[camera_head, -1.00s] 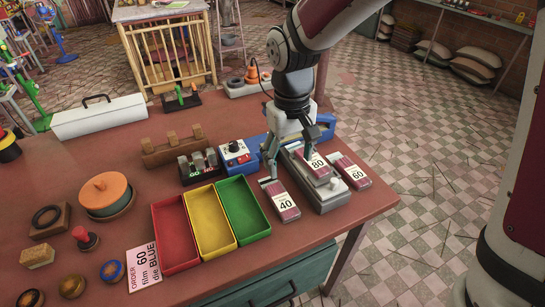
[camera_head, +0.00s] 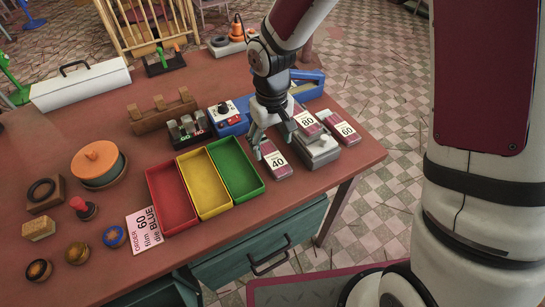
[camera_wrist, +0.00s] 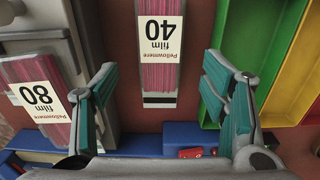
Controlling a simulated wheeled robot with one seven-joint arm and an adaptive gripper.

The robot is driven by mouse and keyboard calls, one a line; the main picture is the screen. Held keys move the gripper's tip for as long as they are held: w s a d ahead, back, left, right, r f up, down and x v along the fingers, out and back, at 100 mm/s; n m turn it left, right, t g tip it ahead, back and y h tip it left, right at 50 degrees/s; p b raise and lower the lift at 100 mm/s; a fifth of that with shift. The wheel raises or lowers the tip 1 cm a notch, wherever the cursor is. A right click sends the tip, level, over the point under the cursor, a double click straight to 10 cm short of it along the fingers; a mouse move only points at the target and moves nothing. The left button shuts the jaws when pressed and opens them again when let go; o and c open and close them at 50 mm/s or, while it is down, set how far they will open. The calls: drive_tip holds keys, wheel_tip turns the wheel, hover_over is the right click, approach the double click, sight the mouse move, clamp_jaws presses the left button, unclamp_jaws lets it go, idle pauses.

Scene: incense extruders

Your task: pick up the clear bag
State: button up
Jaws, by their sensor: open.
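Three flat clear-fronted film packs of pink sticks lie at the right of the table. The "40" pack (camera_head: 275,161) lies on the tabletop. The "80" pack (camera_head: 308,123) lies on a grey metal block, and the "60" pack (camera_head: 341,128) is to its right. My gripper (camera_head: 274,143) is open and empty over the far end of the "40" pack. In the wrist view the "40" pack (camera_wrist: 160,60) runs between the lines of my two fingers (camera_wrist: 160,85), with the "80" pack (camera_wrist: 38,95) to the left. Whether the fingers touch anything cannot be told.
Red (camera_head: 171,198), yellow (camera_head: 204,185) and green (camera_head: 237,168) trays stand left of the packs. A grey metal block (camera_head: 320,152) and a blue device (camera_head: 305,84) are close to my gripper. An order card (camera_head: 143,231) reads "60 film die BLUE".

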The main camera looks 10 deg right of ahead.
sight(272, 155)
drive_tip(key=f, duration=0.4)
drive_tip(key=shift+s+d+f, duration=0.1)
drive_tip(key=shift+s+f, duration=0.05)
drive_tip(key=shift+s, duration=0.05)
drive_tip(key=shift+c, duration=0.3)
drive_tip(key=c, duration=1.2)
